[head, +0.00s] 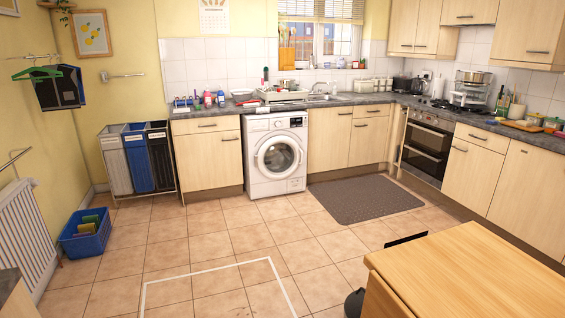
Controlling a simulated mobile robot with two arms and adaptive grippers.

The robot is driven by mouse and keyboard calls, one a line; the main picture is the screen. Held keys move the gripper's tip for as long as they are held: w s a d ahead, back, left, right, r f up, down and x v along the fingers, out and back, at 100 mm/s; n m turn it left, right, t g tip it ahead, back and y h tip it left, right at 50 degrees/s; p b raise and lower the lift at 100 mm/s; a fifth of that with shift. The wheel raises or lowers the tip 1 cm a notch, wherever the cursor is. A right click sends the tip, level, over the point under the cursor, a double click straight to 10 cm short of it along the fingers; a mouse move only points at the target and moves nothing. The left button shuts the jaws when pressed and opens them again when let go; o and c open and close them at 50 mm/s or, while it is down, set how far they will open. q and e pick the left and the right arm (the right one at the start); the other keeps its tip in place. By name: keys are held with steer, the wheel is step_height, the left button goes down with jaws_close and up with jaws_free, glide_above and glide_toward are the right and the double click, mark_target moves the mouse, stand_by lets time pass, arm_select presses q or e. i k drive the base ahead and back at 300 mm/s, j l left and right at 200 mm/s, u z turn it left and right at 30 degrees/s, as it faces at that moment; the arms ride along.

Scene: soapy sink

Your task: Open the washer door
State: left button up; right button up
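The washer (258,182) is a white front-loader under the counter at the back wall, between pale wooden cabinets. Its round door (279,157), with a grey rim and dark glass, looks shut. The control panel with a dial runs along its top. Neither of my grippers shows in the head view.
The tiled floor (225,240) before the washer is mostly clear. A dark mat (362,199) lies to its right. Laundry bins (137,160) and a blue basket (84,232) stand left. A wooden table (480,270) fills the lower right. The oven (426,148) is at the right.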

mark_target(260, 162)
steer(key=i+j+u, duration=0.3)
steer(key=i, duration=0.5)
steer(key=i+l+u, duration=0.1)
steer(key=i+u, duration=0.2)
steer(key=i, duration=0.5)
steer(key=i+l+z, duration=0.2)
steer(key=i, duration=0.3)
steer(key=i+z, duration=0.25)
steer(key=i, duration=0.25)
steer(key=i+j+z, duration=0.2)
steer(key=i, duration=0.35)
steer(key=i+j+z, duration=0.1)
steer(key=i+z, duration=0.15)
steer(key=i, duration=0.25)
steer(key=i+j+z, duration=0.2)
steer(key=i, duration=0.3)
steer(key=i+l+z, duration=0.1)
steer(key=i+z, duration=0.2)
steer(key=i, duration=0.5)
steer(key=i+j+z, duration=0.1)
steer(key=i+z, duration=0.2)
steer(key=i, duration=0.45)
